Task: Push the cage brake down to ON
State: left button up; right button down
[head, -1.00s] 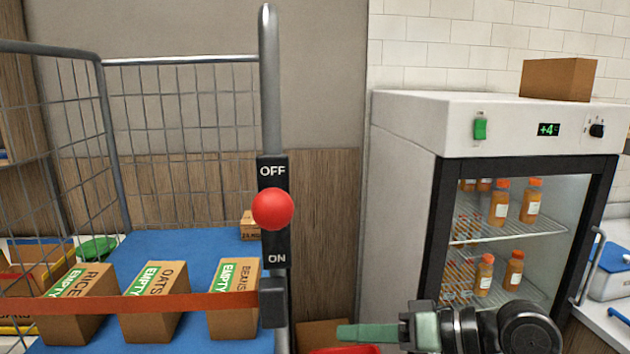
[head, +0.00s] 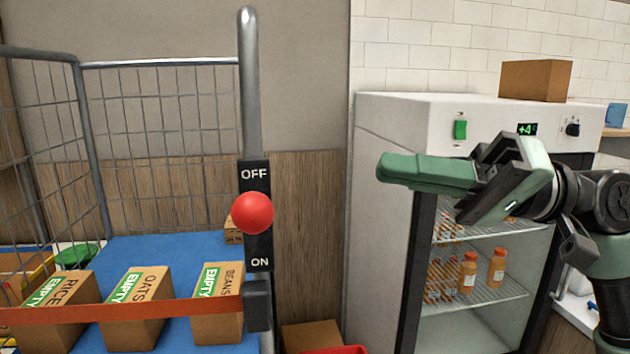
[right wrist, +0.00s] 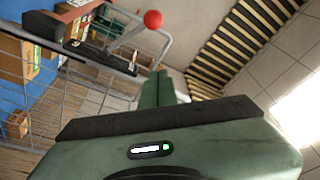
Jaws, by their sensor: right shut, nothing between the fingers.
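The cage brake is a red ball knob (head: 252,212) on a black plate (head: 260,250) marked OFF at the top and ON at the bottom. The plate is fixed to the grey post of the roll cage (head: 250,90). The knob sits between the two words, slightly nearer OFF. My right gripper (head: 384,168) is shut and empty, to the right of the knob and a little higher in the picture, clearly apart from it. In the right wrist view the red knob (right wrist: 153,19) is beyond the green fingers (right wrist: 157,88). My left gripper is not in view.
The cage holds several cartons (head: 135,308) on a blue base behind an orange strap (head: 110,312). A white glass-door fridge (head: 400,115) with bottles stands behind my right arm. A carton (head: 312,336) and a red object (head: 337,350) are low, right of the post.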

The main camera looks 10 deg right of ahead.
aim_at(255, 217)
jog(key=s+a+p, duration=0.1)
jog(key=a+p, duration=0.5)
jog(key=a, duration=0.5)
jog(key=shift+a+f+p, duration=0.2)
jog(key=shift+f+p, duration=0.1)
jog(key=shift+f, duration=0.1)
